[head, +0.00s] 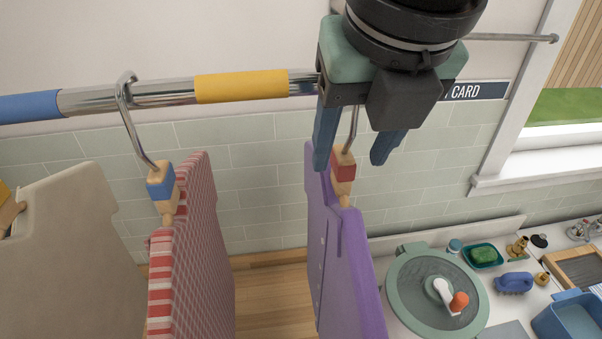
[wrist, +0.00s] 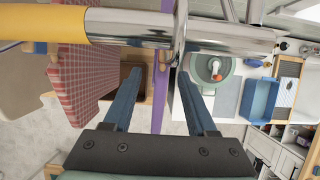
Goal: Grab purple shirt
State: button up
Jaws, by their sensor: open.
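The purple shirt (head: 341,255) hangs from a hanger with a red block (head: 344,168) and a metal hook on the rail (head: 160,92). In the wrist view the shirt shows edge-on as a thin purple strip (wrist: 158,85) between my fingers. My gripper (head: 352,160) is open, its blue fingers on either side of the hanger near its red block in the head view. In the wrist view my gripper (wrist: 155,85) points toward the rail, with the hook seen between the fingertips. I cannot tell whether a finger touches the hanger.
A red-and-white striped garment (head: 190,250) and a beige garment (head: 75,250) hang to the left. A yellow band (head: 241,86) marks the rail. At right, a counter holds a round green-rimmed lid (head: 437,293), a soap dish (head: 483,256) and a blue basin (head: 573,318).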

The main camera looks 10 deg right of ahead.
aim_at(347, 173)
jog(key=b+x, duration=0.3)
jog(key=shift+w+d+f, duration=0.25)
jog(key=shift+d+f, duration=0.1)
jog(key=shift+w+f+b, duration=0.35)
jog(key=shift+f+b, duration=0.05)
jog(key=shift+f, duration=0.1)
jog(key=shift+r, duration=0.1)
grip_shut()
dwell(0.7)
